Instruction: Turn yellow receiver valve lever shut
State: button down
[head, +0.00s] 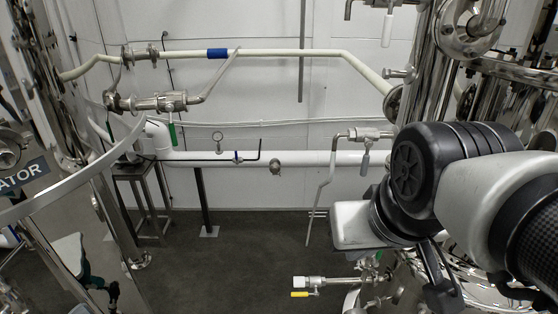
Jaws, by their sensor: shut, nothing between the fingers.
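The yellow lever (299,294) shows low in the head view, right of the middle. It sits below the left end of a short steel valve (310,281), which has a pale round end on its left. The lever lies nearly level in the picture, along the valve. My gripper (441,278) seems to be the dark narrow parts below my black wrist joint, to the right of the lever. It is shut, with nothing held, and clearly apart from the lever. My arm hides much of the steelwork behind it, and the fingertips are hard to make out.
Steel pipes and fittings (375,290) crowd the space between the lever and my gripper. A thin bent steel pipe (322,190) hangs above the valve. A steel stand (145,205) is at left. Dark floor (235,265) left of the valve is clear.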

aim_at(294, 294)
jog(key=j+z, duration=0.15)
jog(key=i, duration=0.3)
jog(key=k+j+z, duration=0.15)
jog(key=j+z, duration=0.2)
jog(key=k+j+z, duration=0.2)
jog(key=z, duration=0.15)
jog(key=k+j+z, duration=0.2)
jog(key=z, duration=0.15)
